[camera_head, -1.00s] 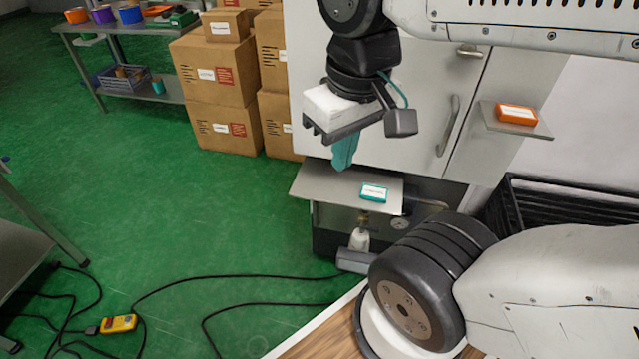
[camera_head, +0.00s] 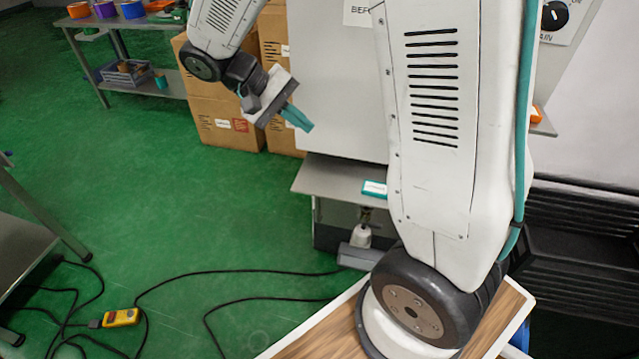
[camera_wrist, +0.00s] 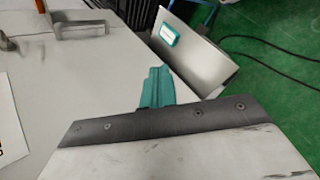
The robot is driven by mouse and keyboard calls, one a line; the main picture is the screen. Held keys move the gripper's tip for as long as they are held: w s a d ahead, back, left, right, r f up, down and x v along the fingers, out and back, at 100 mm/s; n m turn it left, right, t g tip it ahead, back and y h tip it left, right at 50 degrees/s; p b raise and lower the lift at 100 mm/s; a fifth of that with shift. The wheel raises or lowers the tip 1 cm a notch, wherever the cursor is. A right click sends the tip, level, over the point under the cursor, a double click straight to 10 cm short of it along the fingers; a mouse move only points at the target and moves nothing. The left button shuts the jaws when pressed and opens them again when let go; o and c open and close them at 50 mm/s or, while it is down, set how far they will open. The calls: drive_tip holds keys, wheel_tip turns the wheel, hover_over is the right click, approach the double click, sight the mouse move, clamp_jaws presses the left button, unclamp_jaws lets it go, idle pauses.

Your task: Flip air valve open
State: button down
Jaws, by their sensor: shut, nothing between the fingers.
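The air valve cannot be made out clearly. Under the grey shelf (camera_head: 325,176) a small brass-coloured fitting (camera_head: 366,215) shows above a white bowl-shaped part (camera_head: 361,236), partly behind my arm. My gripper (camera_head: 303,123) is shut and empty, with its teal fingers pressed together. It is in front of the cabinet's left side, above and to the left of the shelf, and points down to the right. In the wrist view its teal fingers (camera_wrist: 158,86) are seen against the cabinet face and the shelf (camera_wrist: 205,67). No valve lever shows there.
A teal-and-white box (camera_head: 374,188) lies on the shelf. The pale cabinet (camera_head: 335,110) stands behind it. Cardboard boxes (camera_head: 214,118) are stacked to the left. Black cables and a yellow device (camera_head: 121,317) lie on the green floor. Black crates (camera_head: 575,240) stand at right.

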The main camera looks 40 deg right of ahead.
drive_tip(key=w+f+t+h, duration=0.1)
drive_tip(key=w+f+h, duration=0.2)
drive_tip(key=f, duration=0.7)
drive_tip(key=w+a+f+n+t+h, duration=0.1)
drive_tip(key=w+f+h, duration=0.3)
drive_tip(key=f, duration=0.7)
drive_tip(key=w+f+t+h, duration=0.1)
drive_tip(key=w+f+h, duration=0.2)
drive_tip(key=f, duration=0.7)
drive_tip(key=w, duration=0.2)
drive_tip(key=shift+w+a+f+n, duration=0.3)
drive_tip(key=shift+a+f, duration=0.05)
drive_tip(key=s+d, duration=0.4)
drive_tip(key=d, duration=0.8)
drive_tip(key=shift+s+d, duration=0.2)
